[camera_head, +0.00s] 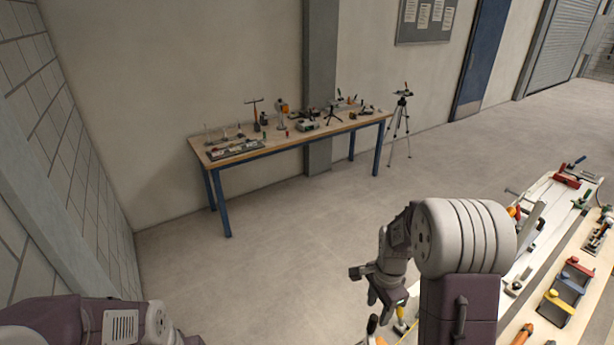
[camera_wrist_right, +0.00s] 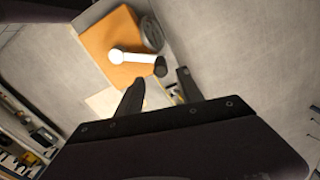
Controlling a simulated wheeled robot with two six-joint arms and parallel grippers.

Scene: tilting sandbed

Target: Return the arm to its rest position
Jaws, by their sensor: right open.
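My right arm comes in from the bottom right of the head view, bent at a large grey joint. Its gripper (camera_head: 369,287) hangs over the floor, just left of the near workbench. In the right wrist view the two dark fingers (camera_wrist_right: 160,92) stand apart with nothing held between them. Part of my left arm shows at the bottom left of the head view. Its gripper is out of the picture.
The near workbench (camera_head: 541,262) at the right carries tools and small bins (camera_head: 565,290). A blue-legged table (camera_head: 222,156) with tools stands by the far wall, a tripod (camera_head: 398,130) beside it. The grey floor (camera_head: 270,250) between is clear.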

